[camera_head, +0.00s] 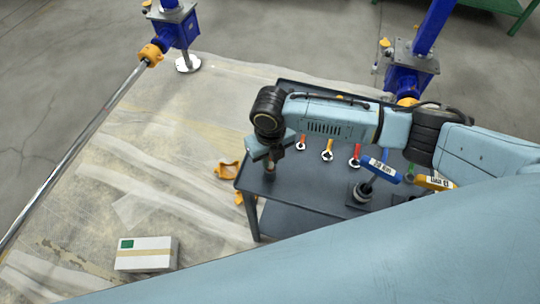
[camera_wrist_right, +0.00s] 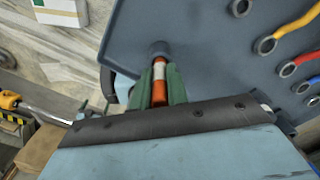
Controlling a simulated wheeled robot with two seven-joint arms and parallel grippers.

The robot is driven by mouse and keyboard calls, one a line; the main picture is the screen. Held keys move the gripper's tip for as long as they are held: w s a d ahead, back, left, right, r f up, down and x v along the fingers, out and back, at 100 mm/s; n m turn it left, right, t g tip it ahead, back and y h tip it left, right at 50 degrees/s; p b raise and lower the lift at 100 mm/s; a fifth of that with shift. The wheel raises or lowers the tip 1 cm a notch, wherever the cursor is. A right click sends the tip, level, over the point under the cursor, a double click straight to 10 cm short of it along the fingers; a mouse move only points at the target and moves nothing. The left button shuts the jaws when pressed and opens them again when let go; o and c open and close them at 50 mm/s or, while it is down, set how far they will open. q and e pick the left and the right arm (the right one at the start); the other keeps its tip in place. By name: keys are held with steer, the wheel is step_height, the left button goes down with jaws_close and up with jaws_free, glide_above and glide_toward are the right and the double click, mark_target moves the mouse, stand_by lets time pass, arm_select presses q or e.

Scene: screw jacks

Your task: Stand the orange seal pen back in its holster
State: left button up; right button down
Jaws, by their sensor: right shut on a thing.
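The orange seal pen (camera_wrist_right: 159,84), with a white band, is between the green fingers of my right gripper (camera_wrist_right: 160,88), which is shut on it. My left gripper is out of view.
On the table (camera_head: 310,198) lie several coloured ring-ended wrenches (camera_head: 327,155). A blue-labelled handle (camera_head: 381,170) and a yellow-labelled handle (camera_head: 435,182) are at its right. A white box (camera_head: 147,255) stands on the floor. Blue screw jacks (camera_head: 411,75) stand behind.

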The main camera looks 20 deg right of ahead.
steer(key=c, duration=1.3)
jaws_free()
steer(key=shift+r, duration=0.15)
step_height(320, 180, up, 13)
steer(key=p, duration=0.1)
steer(key=shift+p, duration=0.4)
